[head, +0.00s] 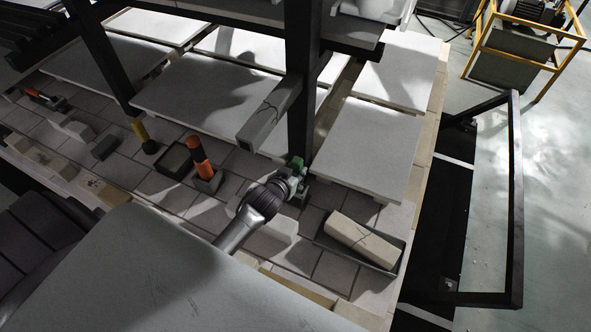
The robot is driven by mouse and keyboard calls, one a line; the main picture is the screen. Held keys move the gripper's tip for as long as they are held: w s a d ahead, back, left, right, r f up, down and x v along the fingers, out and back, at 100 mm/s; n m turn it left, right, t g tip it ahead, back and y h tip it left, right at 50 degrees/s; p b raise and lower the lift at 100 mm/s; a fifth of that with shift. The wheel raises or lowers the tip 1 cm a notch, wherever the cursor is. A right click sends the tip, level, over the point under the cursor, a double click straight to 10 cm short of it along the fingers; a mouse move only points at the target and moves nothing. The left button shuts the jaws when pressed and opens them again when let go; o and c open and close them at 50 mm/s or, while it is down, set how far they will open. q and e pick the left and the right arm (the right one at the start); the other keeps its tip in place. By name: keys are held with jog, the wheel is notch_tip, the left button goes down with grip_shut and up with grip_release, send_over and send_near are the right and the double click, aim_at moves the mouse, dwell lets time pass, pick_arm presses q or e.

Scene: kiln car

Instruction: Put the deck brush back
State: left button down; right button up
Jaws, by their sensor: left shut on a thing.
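My left gripper (290,182) is beside the dark upright post, low over the tiled deck. It is shut on a small green thing (297,164), mostly hidden by the gripper and the post; I cannot tell whether this is the deck brush. A tool with an orange and black handle (199,154) stands upright in a grey base on the tiles, left of the gripper. A yellow-handled tool with a dark round end (142,132) stands further left. Another orange-handled tool (39,95) lies at the far left. My right gripper is not in view.
A pale cracked block lies in a dark tray (330,245) at right. A cracked beam (269,115) juts above the deck beside the post. White slabs (370,150) lie behind. A dark open box (175,160) and several blocks stand left. A black frame (515,200) bounds the right.

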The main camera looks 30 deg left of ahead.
pick_arm(q)
jog(key=shift+f+b, duration=0.75)
jog(key=shift+f, duration=0.3)
jog(key=c, duration=0.8)
grip_release()
jog(key=shift+o, duration=0.2)
jog(key=p+v, duration=0.7)
jog(key=v, duration=0.1)
dwell(0.9)
jog(key=shift+r, duration=0.1)
